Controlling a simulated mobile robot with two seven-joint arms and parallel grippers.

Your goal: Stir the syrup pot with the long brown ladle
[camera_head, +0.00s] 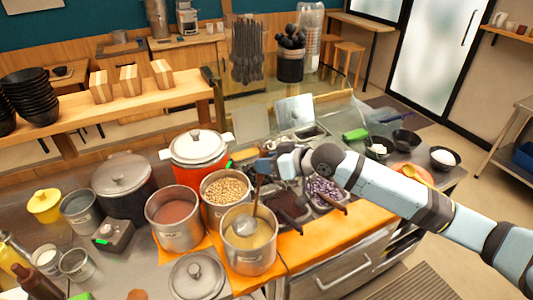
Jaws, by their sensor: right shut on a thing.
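My right gripper (262,168) is shut on the upper part of a long brown ladle (257,195). The ladle's handle slants down into a steel pot (250,262) of pale yellow liquid (262,240). Its round metallic bowl (245,226) shows inside that pot, at the liquid's surface or partly in it; I cannot tell how deep. Another steel pot (177,238) with reddish-brown contents stands to the left. No label shows which pot holds syrup. My left gripper is not in view.
A steel pot of beans (225,190) stands just behind the yellow pot. A loose lid (197,277) lies in front left. A lidded red pot (197,150) and a dark pot (122,185) stand behind. Topping trays (325,192) lie right, under my right arm.

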